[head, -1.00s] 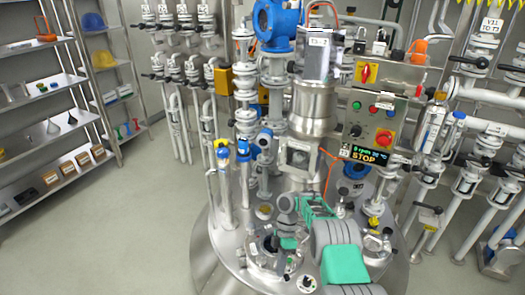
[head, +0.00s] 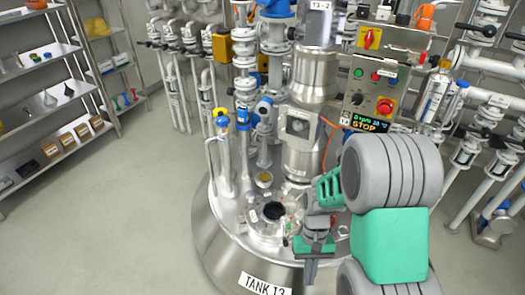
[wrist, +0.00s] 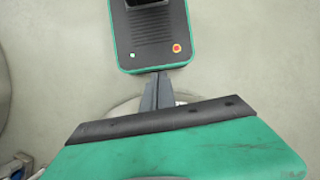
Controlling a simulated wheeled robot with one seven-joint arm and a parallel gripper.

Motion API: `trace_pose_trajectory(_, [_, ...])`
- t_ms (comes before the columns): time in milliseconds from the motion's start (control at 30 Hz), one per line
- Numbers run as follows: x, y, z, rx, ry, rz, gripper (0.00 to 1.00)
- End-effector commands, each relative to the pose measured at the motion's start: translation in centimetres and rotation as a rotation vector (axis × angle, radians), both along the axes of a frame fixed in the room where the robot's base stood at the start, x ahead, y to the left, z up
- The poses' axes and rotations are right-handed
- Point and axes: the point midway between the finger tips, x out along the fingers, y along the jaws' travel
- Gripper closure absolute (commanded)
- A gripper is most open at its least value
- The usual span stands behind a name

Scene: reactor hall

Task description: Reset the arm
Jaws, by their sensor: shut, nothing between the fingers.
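My arm is in the right half of the head view, with grey ribbed joints and green links. My gripper (head: 310,270) points down at the front edge of the steel tank lid, above the right end of the TANK T3 label (head: 264,284). In the wrist view the gripper's dark fingers (wrist: 158,92) are together with nothing between them. Below them are pale floor and a green-edged unit with a dark screen and a red button, which looks like part of my own base. The arm hides part of the tank's right side.
The tank lid carries a round port with a dark opening (head: 274,211), pipes and valves. A control box (head: 378,90) with a red knob and a STOP display stands behind the arm. Pipework fills the right. Shelves (head: 40,110) stand at the left, with clear floor (head: 120,235) before them.

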Motion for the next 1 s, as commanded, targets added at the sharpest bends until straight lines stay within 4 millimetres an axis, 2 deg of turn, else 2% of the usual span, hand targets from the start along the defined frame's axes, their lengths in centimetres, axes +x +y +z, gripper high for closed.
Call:
trace_pose_trajectory(33, [-0.9,-0.5,2.2,-0.02,-0.043,-0.011,1.0])
trace_pose_trajectory(100, [-2.1,-1.2,4.8,-0.045,-0.098,-0.025,1.0])
trace_pose_trajectory(267, [-3.8,-1.9,10.0,-0.066,-0.259,-0.045,1.0])
trace_pose_trajectory(367, [-3.1,-1.8,13.7,-0.06,-0.406,-0.048,1.0])
trace_pose_trajectory(500, [-0.8,-1.8,19.5,-0.052,-0.625,-0.054,1.0])
trace_pose_trajectory(600, [-0.2,-1.7,22.0,-0.047,-0.712,-0.055,1.0])
trace_pose_trajectory(700, [0.0,-1.5,22.8,-0.046,-0.741,-0.055,1.0])
trace_pose_trajectory(1000, [0.0,-1.5,22.8,-0.046,-0.741,-0.055,1.0])
